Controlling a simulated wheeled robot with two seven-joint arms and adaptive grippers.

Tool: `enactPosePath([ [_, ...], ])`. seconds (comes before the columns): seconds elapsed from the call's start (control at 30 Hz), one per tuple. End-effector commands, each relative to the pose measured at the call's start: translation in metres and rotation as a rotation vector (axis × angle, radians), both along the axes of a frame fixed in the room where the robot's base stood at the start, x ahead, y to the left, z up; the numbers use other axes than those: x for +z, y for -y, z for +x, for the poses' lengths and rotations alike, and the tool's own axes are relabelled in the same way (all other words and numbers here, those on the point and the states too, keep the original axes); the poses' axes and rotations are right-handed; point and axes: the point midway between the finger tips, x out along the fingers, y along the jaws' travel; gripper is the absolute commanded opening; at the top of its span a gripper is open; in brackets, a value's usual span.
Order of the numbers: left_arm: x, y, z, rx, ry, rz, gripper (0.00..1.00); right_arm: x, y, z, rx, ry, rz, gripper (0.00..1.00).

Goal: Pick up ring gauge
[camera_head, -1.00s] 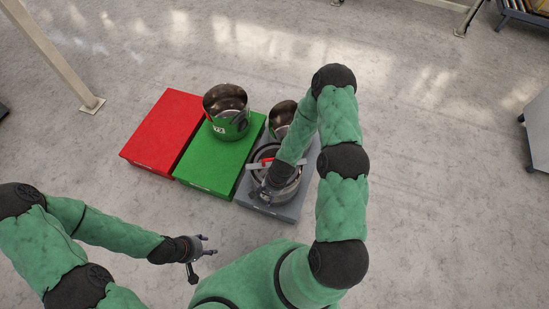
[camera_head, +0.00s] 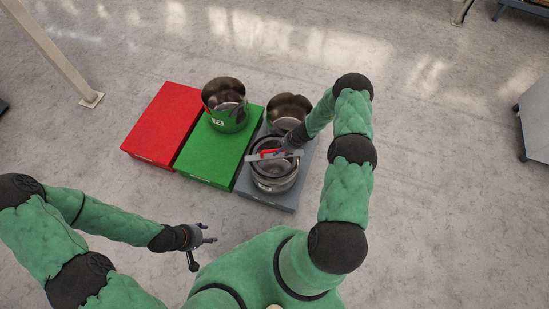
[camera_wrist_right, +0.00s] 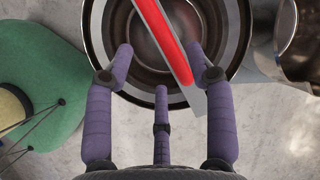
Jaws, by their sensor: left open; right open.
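A round, open metal vessel (camera_head: 277,186) with a thick rim stands at the front of the grey platform (camera_head: 243,183). A flat grey bar with a red strip (camera_head: 268,155) lies across its top. The frames do not settle which part is the ring gauge. My right gripper (camera_head: 289,149) is over the vessel's back right rim. In the right wrist view my right gripper (camera_wrist_right: 160,60) is open, with purple fingers spread over the near rim of the vessel (camera_wrist_right: 98,28). The red strip (camera_wrist_right: 164,38) passes between the fingertips. My left gripper (camera_head: 206,233) is open and empty, away from the platforms.
A second metal vessel (camera_head: 289,102) stands behind on the grey platform, beside my right forearm. A labelled vessel (camera_head: 225,118) stands on the green platform (camera_head: 211,159). The red platform (camera_head: 163,124) is bare. A post (camera_head: 62,62) stands at the left, a cabinet (camera_head: 537,125) at the right.

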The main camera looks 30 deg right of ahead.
Motion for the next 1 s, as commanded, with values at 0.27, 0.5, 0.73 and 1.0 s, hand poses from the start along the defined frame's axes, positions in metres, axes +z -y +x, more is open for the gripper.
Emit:
enactPosePath([
  [0.27, -0.014, 0.000, 0.000, 0.000, 0.000, 0.000, 0.53, -0.024, -0.010, 0.015, 0.004, 0.001, -0.001, 0.55],
  [0.5, -0.023, 0.000, 0.000, 0.000, 0.000, 0.000, 0.53, -0.043, -0.016, 0.023, 0.000, 0.001, -0.002, 0.55],
  [0.73, -0.023, 0.000, 0.000, 0.000, 0.000, 0.000, 0.53, -0.044, -0.016, 0.024, 0.000, 0.001, -0.002, 0.55],
  [1.0, -0.023, 0.000, 0.000, 0.000, 0.001, 0.000, 0.53, -0.044, -0.016, 0.024, 0.000, 0.001, -0.002, 0.00],
])
